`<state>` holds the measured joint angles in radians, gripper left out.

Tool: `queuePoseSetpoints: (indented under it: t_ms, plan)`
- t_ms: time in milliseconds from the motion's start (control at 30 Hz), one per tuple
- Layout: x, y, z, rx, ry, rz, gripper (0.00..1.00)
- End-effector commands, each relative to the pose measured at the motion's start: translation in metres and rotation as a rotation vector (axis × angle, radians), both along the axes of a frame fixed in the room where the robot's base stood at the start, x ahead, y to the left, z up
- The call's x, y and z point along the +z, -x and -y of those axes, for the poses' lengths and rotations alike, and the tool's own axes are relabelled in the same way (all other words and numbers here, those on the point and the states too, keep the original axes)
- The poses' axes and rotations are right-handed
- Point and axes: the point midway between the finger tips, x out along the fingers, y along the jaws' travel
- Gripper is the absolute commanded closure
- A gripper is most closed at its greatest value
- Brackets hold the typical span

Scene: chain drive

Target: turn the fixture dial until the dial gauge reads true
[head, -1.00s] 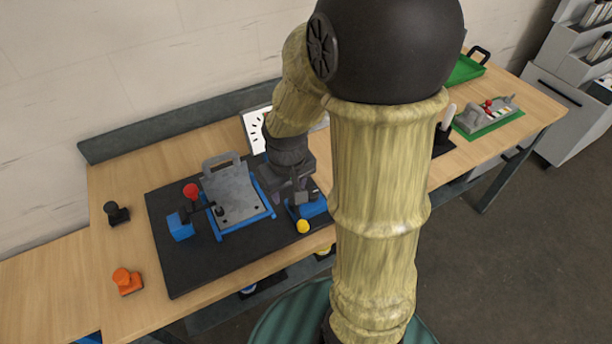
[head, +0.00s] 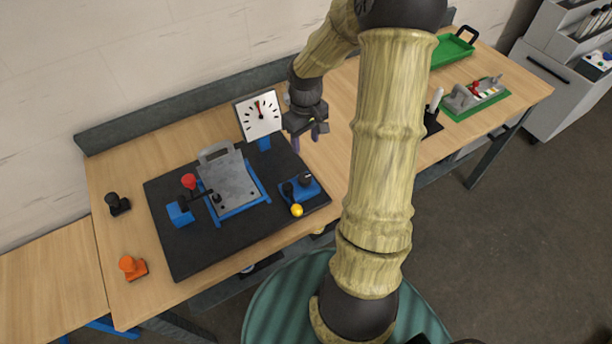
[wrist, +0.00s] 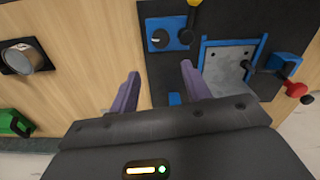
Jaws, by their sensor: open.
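The dial gauge (head: 259,113) is a white square face with dark ticks on a blue stand (head: 264,143) at the back right corner of the black board. Red shows near the top of its face; the exact reading is too small to tell. The fixture dial appears to be the dark round knob (head: 306,178) on a blue block at the board's right; it also shows in the wrist view (wrist: 158,38). My gripper (head: 306,140) is open and empty, above and behind that block, just right of the gauge. In the wrist view my gripper (wrist: 160,72) has its fingers apart, short of the knob.
A grey plate in a blue frame (head: 236,192) stands left of the dial block, beside a red-knobbed lever (head: 188,181). A yellow ball handle (head: 297,210) is at the block's front. Black (head: 117,204) and orange (head: 132,267) pieces lie left. Bare wood lies right of the board.

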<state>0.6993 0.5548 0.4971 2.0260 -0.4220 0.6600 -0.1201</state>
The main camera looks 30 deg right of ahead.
Motion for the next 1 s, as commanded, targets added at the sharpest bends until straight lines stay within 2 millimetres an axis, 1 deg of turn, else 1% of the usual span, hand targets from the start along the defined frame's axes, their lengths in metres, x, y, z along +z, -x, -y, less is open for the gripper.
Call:
queuePoseSetpoints:
  t_ms: [167, 700, 900, 1000]
  plan:
    - [-0.020, 0.001, -0.001, 0.002, -0.002, -0.005, 0.52]
    - [-0.113, 0.001, -0.002, 0.003, -0.002, -0.005, 0.52]
    - [-0.145, 0.002, 0.000, 0.000, -0.001, -0.004, 0.52]
    - [-0.157, 0.001, 0.001, -0.001, -0.001, -0.002, 0.52]
